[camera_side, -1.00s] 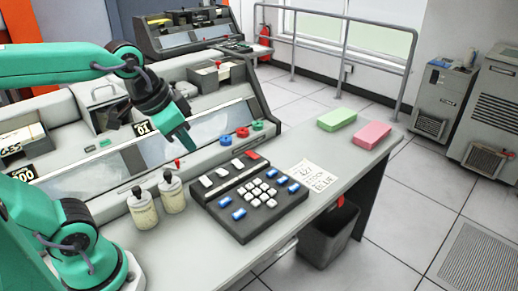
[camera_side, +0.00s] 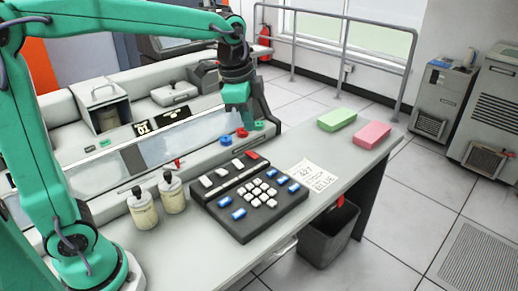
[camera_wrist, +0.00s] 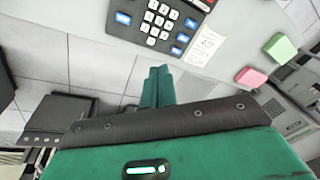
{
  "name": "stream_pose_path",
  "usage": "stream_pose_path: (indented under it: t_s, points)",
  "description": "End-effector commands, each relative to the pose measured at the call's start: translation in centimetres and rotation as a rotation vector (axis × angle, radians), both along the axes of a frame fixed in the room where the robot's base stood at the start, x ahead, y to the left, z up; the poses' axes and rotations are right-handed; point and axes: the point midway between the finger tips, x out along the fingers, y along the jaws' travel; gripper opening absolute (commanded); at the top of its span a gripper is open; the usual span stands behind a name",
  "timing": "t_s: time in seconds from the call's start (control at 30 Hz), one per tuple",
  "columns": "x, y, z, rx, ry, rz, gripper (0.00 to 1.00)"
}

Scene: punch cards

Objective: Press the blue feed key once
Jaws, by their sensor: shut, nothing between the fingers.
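In the side view a dark control box (camera_side: 246,229) holds white keys, one red key and several blue keys, such as one at its front left (camera_side: 239,214) and one at its right (camera_side: 294,187). A round blue button (camera_side: 225,140) sits on the machine ledge beside a red one (camera_side: 242,132) and a green one (camera_side: 260,125). I cannot read which blue one is marked feed. My gripper (camera_side: 239,108) is shut and empty, above the round buttons and touching nothing clearly. The wrist view shows its shut fingers (camera_wrist: 158,80) and part of the key box (camera_wrist: 115,37).
A handwritten note (camera_side: 313,176) lies right of the key box. Green (camera_side: 337,119) and pink (camera_side: 372,135) blocks lie at the desk's right. Two cream bottles (camera_side: 143,210) stand left of the box. A waste bin (camera_side: 326,245) is below the desk edge.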

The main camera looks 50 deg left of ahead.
Motion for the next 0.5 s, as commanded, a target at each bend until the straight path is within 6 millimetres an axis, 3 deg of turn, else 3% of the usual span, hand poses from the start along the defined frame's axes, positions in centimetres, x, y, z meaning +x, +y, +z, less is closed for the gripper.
stream_pose_path:
  t_s: [0.5]
  points:
    - [7.3, -2.2, -3.8, 0.060, 0.112, -0.366, 0.00]
